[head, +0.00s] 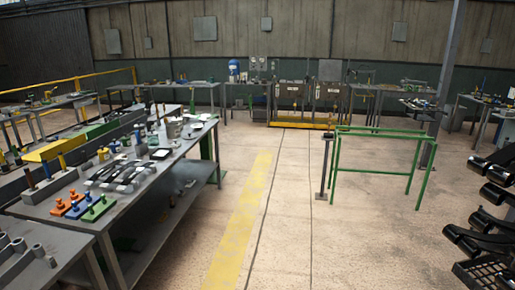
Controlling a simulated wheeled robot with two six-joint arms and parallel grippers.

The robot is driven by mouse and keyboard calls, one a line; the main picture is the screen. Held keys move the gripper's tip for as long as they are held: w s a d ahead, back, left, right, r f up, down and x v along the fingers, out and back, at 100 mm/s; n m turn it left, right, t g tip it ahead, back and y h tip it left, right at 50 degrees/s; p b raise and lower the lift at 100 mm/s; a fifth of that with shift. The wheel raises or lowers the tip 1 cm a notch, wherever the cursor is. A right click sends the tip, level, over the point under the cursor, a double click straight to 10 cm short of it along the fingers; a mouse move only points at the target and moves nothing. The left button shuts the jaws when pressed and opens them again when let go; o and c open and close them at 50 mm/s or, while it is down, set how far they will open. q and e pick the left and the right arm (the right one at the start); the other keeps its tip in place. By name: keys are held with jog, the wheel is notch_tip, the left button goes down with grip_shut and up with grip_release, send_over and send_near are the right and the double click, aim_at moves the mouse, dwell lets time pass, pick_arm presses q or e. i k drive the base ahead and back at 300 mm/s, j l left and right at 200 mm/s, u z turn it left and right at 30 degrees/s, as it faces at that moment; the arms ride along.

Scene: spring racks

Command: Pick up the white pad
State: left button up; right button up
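A small flat white piece with a dark edge (160,153) lies on the long grey workbench (118,212) at the left. It looks like the white pad, but it is too small to be sure. Another small pale flat piece (204,117) lies near the bench's far end. Neither of my grippers is in view.
The bench also carries curved metal parts (120,175), orange, blue and green blocks with pegs, and small pots. A green frame (385,172) stands at right centre. Black curved parts (485,240) are at the right edge. The floor along the yellow stripe (240,225) is clear.

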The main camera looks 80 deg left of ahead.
aim_at(176, 145)
jog(key=u, duration=4.35)
